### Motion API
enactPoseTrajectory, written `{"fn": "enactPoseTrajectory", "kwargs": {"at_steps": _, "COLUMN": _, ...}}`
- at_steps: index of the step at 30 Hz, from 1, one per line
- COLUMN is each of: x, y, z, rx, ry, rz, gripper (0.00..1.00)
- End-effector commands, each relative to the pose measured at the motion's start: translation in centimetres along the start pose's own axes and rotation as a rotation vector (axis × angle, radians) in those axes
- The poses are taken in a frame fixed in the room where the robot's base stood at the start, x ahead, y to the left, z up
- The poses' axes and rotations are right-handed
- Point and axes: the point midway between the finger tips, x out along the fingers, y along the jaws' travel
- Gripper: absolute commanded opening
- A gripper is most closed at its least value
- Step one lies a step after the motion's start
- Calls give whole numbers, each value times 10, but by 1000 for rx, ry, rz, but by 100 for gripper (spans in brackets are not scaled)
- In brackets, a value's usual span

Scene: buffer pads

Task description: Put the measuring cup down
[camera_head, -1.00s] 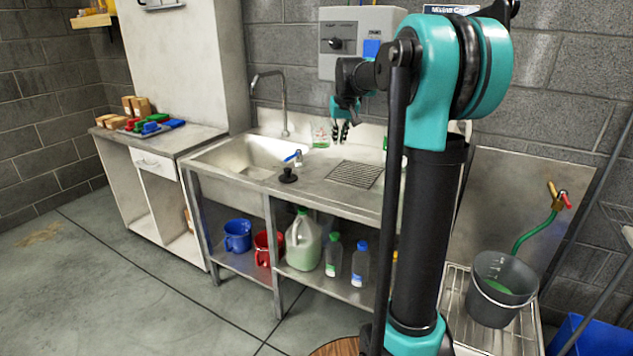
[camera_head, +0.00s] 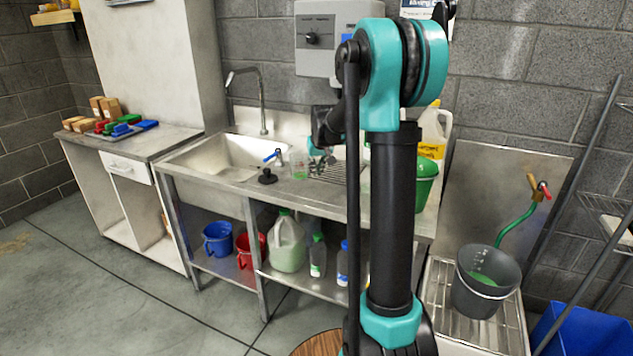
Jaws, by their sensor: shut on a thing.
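The measuring cup (camera_head: 299,167) is a small clear cup with green in it. It is upright at the sink counter (camera_head: 212,190), between the small blue-handled tap and the drying rack. I cannot tell whether its base touches the counter. My gripper (camera_head: 316,161) is at the cup's right side and is shut on it, low over the counter. The fingers are small in the view, and my arm hides part of the counter to the right.
A blue-handled tap (camera_head: 275,157) and a black plunger-like piece (camera_head: 267,176) stand left of the cup. A drying rack (camera_head: 345,171) lies to its right. A green bucket (camera_head: 426,182) and a yellow-labelled jug (camera_head: 434,128) stand behind my arm.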

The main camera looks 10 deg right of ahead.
Motion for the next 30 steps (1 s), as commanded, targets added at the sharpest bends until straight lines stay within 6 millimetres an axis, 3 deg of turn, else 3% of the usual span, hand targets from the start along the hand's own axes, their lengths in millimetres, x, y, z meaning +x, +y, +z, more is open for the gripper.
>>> {"fn": "enactPoseTrajectory", "kwargs": {"at_steps": 13, "x": 39, "y": 0, "z": 18, "rx": 0, "ry": 0, "rz": 0, "gripper": 0}}
{"fn": "enactPoseTrajectory", "kwargs": {"at_steps": 24, "x": 43, "y": 0, "z": 20, "rx": 0, "ry": 0, "rz": 0, "gripper": 0}}
{"fn": "enactPoseTrajectory", "kwargs": {"at_steps": 25, "x": 42, "y": 0, "z": 20, "rx": 0, "ry": 0, "rz": 0, "gripper": 13}}
{"fn": "enactPoseTrajectory", "kwargs": {"at_steps": 30, "x": 42, "y": 0, "z": 20, "rx": 0, "ry": 0, "rz": 0, "gripper": 30}}
